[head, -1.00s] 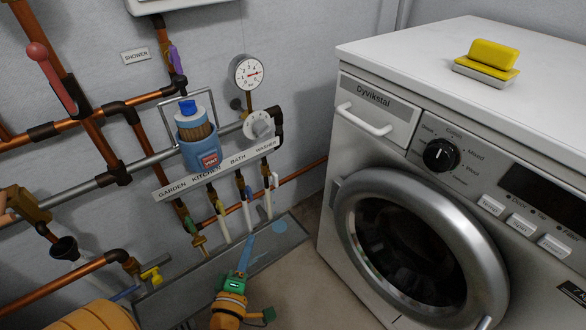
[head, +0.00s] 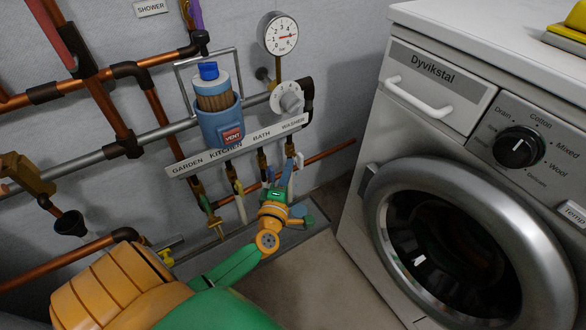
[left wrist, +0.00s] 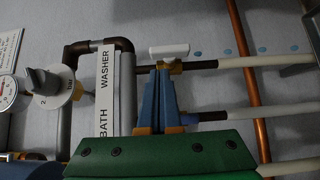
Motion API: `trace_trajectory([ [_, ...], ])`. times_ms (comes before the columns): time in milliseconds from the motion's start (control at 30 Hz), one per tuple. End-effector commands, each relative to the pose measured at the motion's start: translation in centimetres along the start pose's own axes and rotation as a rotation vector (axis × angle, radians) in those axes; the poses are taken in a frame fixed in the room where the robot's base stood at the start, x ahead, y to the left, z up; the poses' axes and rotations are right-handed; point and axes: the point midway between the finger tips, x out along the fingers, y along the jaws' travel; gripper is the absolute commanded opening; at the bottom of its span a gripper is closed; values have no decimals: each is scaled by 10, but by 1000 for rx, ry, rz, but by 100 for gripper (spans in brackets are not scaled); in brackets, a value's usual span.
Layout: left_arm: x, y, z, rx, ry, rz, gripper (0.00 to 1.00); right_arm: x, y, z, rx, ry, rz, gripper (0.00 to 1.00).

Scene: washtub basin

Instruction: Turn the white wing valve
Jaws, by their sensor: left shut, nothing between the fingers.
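The white wing valve (head: 299,160) is at the right end of the row of valves, under the WASHER end of the label strip. In the left wrist view it is a white bar (left wrist: 169,51) on a dark pipe fitting. My left gripper (head: 289,165) reaches up to it from below in the head view. In the left wrist view its blue fingers (left wrist: 163,72) are shut together and empty, with the tips just short of or against the white bar; I cannot tell if they touch. In the head view the gripper partly hides the pipe below the valve. My right gripper is not in view.
The label strip (head: 238,146) runs above several close-set valves. A dial knob (head: 290,99), a gauge (head: 278,34) and a blue filter housing (head: 217,122) sit above it. The washing machine (head: 440,110) stands close on the right. A copper pipe (left wrist: 244,80) crosses behind.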

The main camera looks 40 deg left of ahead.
Motion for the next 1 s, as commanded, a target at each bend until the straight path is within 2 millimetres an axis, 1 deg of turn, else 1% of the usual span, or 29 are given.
trace_trajectory([
  [100,8,-1,8,-1,0,0,0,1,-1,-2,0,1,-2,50],
  [200,10,0,10,1,0,1,0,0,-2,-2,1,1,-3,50],
  [467,10,0,11,1,0,0,0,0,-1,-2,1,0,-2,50],
  [600,10,2,11,7,0,-6,0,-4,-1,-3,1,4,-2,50],
  [767,10,6,12,33,-1,-35,0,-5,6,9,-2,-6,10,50],
  [1000,11,6,11,59,1,-60,0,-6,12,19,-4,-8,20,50],
])
